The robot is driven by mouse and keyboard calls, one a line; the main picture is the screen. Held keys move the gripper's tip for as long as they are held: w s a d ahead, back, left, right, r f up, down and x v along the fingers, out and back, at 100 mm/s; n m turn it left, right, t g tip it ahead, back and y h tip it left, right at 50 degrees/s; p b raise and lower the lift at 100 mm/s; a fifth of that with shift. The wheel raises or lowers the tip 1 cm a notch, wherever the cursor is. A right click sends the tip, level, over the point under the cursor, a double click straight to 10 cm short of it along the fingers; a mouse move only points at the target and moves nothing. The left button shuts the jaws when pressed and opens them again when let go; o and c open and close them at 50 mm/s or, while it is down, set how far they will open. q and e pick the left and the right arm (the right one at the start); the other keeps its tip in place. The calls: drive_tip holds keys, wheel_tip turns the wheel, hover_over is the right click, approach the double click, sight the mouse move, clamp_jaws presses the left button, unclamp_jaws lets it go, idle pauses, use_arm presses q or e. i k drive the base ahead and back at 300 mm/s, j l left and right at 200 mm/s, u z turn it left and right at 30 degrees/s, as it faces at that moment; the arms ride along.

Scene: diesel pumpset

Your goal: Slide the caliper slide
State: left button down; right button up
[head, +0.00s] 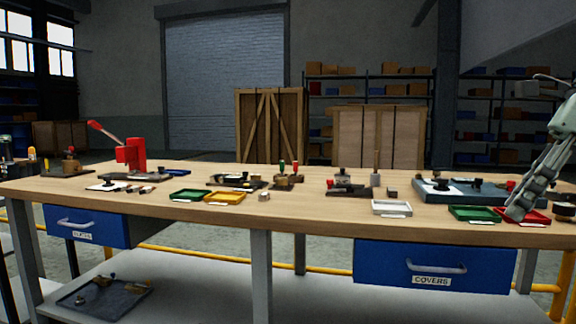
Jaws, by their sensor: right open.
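I cannot make out the caliper or its slide for certain at this distance. A small dark fixture with a red part (346,189) lies on the wooden workbench (310,214) right of the middle. Another dark, low fixture (237,181) lies left of the middle. Either is too small to name surely. My right gripper (517,212) comes in from the right edge and points down, in front of the red tray (537,217) and beside a green tray (474,213). It is open; I see nothing between its fingers. My left gripper is not in view.
A red lever press (132,155) stands at the left. Green (189,195), yellow (225,198) and white (391,207) trays lie along the front. A blue-grey plate fixture (462,192) lies at the right. Blue drawers (435,268) hang below.

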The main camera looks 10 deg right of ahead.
sight(227, 178)
drive_tip(key=i+u, duration=0.2)
drive_tip(key=i, duration=0.3)
drive_tip(key=i+u, duration=0.25)
drive_tip(key=i, duration=0.2)
drive_tip(key=i+l+u, duration=0.2)
drive_tip(key=i, duration=0.3)
drive_tip(key=i+l+u, duration=0.25)
drive_tip(key=i, duration=0.2)
drive_tip(key=j, duration=0.1)
